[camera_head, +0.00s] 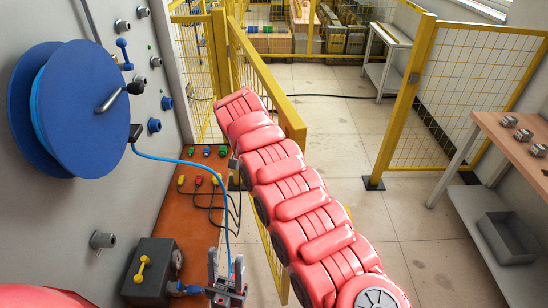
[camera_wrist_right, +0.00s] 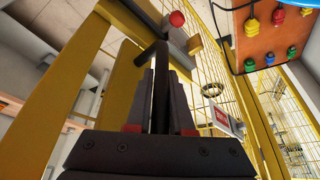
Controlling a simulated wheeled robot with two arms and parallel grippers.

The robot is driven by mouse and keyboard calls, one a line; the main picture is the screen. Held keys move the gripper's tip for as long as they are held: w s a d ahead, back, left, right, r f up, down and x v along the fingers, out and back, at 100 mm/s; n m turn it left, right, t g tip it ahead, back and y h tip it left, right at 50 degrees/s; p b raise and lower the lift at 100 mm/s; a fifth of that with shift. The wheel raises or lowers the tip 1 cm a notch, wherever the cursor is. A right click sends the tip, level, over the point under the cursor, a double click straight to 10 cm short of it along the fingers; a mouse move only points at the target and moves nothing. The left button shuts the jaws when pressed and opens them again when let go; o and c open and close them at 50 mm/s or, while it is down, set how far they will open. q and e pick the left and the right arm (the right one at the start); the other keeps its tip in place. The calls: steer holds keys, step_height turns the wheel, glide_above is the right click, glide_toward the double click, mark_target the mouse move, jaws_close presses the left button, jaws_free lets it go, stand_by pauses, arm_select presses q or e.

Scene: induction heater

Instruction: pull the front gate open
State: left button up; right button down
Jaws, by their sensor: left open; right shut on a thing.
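The front gate (camera_head: 262,75) is a yellow frame with wire mesh. It stands at an angle, with a wide gap between it and the yellow post on the right. My right arm reaches across it in the head view and hides much of it; the right gripper is hidden there. In the right wrist view, my right gripper (camera_wrist_right: 162,95) is shut on a dark gate handle (camera_wrist_right: 150,52) beside the yellow gate frame (camera_wrist_right: 125,65).
A grey machine panel with a blue reel (camera_head: 85,110) stands on the left. A dark box (camera_head: 152,272) sits below it. A fixed fence post (camera_head: 403,105) and a workbench (camera_head: 490,135) stand on the right. The tiled floor (camera_head: 335,120) between gate and post is clear.

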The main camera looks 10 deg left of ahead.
steer(key=shift+d+f, duration=0.15)
steer(key=shift+d, duration=0.2)
steer(key=c, duration=1.1)
jaws_free()
steer(key=o, duration=0.3)
steer(key=shift+s, duration=0.2)
steer(key=shift+w, duration=0.1)
